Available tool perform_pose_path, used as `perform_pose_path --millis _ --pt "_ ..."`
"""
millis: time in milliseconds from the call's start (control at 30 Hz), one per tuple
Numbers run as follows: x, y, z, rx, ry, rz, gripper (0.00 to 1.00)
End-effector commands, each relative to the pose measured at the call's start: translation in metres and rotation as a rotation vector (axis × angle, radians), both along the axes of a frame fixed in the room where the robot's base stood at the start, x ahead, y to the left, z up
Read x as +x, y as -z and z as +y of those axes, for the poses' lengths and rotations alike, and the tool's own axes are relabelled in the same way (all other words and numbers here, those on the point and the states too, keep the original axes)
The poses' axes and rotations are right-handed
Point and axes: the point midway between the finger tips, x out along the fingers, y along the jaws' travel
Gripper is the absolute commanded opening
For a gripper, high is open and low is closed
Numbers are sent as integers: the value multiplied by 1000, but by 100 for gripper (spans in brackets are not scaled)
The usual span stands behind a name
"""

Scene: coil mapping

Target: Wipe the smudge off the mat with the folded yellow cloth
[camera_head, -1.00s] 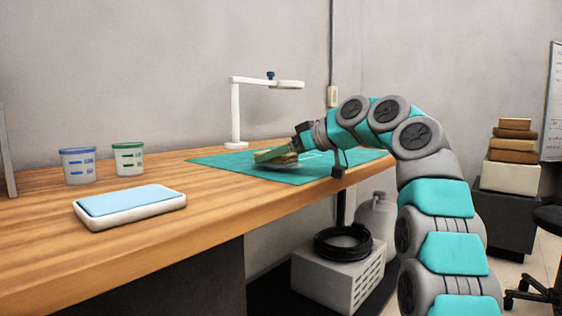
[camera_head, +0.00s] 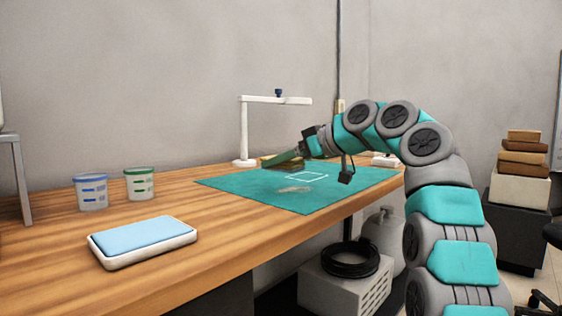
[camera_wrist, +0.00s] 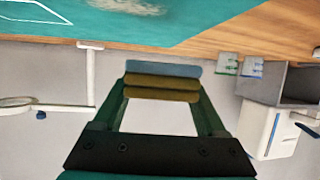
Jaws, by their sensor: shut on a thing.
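The folded yellow cloth (camera_wrist: 162,88) is between the fingers of my gripper (camera_wrist: 163,78) in the wrist view, with a blue-grey layer along its far side. In the head view my gripper (camera_head: 284,161) is shut on the cloth (camera_head: 270,159) above the back part of the teal mat (camera_head: 240,186). A pale grey smudge (camera_head: 294,189) lies on the mat, nearer the front edge than the gripper. It also shows at the top of the wrist view (camera_wrist: 125,7). The cloth appears raised clear of the mat.
A white outlined rectangle (camera_head: 306,176) is marked on the mat. A white lamp-like stand (camera_head: 243,135) rises behind it. Two lidded cups (camera_head: 140,184) and a white tray with a blue pad (camera_head: 142,243) stand at left on the wooden bench (camera_head: 215,238).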

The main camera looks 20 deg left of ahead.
Motion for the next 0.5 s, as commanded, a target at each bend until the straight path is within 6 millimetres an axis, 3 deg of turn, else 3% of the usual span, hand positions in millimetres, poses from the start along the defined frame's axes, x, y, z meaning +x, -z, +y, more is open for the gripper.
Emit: perform_pose_path --millis 100,500 --pt "0 -14 0 0 0 0 21" --pt "0 -15 0 0 0 -1 21"
